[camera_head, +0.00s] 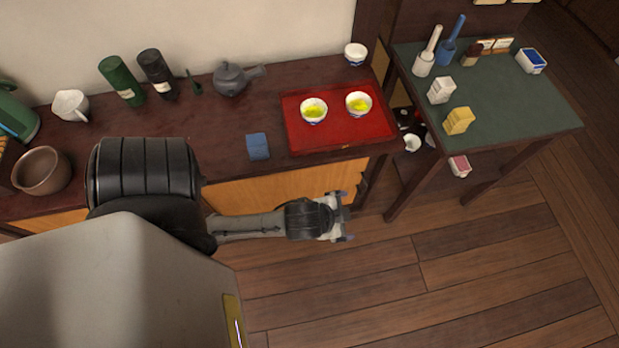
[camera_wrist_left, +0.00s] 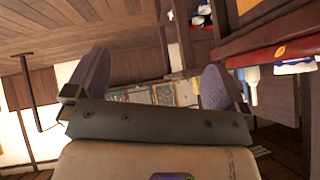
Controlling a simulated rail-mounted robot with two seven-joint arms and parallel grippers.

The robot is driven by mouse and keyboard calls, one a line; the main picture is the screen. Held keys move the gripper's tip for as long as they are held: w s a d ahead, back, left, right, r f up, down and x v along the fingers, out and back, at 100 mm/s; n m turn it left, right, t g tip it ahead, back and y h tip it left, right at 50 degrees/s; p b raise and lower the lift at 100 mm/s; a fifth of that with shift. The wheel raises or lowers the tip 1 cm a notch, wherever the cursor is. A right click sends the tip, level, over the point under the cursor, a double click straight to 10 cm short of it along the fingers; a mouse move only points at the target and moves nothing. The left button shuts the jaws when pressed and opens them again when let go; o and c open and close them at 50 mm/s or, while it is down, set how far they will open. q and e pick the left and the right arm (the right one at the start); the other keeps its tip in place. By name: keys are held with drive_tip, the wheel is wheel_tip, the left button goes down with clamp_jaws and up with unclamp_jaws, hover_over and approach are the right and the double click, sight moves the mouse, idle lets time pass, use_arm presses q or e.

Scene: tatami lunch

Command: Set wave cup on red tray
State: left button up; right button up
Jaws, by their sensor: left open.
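The red tray (camera_head: 335,138) lies at the right end of the dark sideboard top. Two white cups of yellow-green tea stand on it, a left one (camera_head: 313,112) and a right one (camera_head: 358,105). A white cup with a dark pattern (camera_head: 355,54) stands behind the tray at the back edge. Another white cup (camera_head: 412,143) is low between the sideboard and the green table. I cannot tell which cup has the wave pattern. My left gripper (camera_head: 342,216) is open and empty, in front of the sideboard and below the tray's level; its fingers (camera_wrist_left: 155,85) show nothing between them.
A blue folded cloth (camera_head: 257,146) lies left of the tray. The green-topped table (camera_head: 515,110) holds small boxes and tools. Wooden floor is open in front.

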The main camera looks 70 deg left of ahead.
use_arm(q)
drive_tip(key=s+d+f+g+h, duration=0.1)
drive_tip(key=s+g, duration=0.1)
drive_tip(key=s, duration=0.3)
drive_tip(key=s+d+f+n+g, duration=0.1)
drive_tip(key=s+g, duration=0.1)
drive_tip(key=s, duration=0.2)
drive_tip(key=shift+s+d+g+h, duration=0.3)
drive_tip(key=shift+s+d+h, duration=0.05)
drive_tip(key=shift+d+h, duration=0.05)
drive_tip(key=shift+r, duration=0.15)
wheel_tip(320, 180, up, 45)
drive_tip(key=p, duration=4.5)
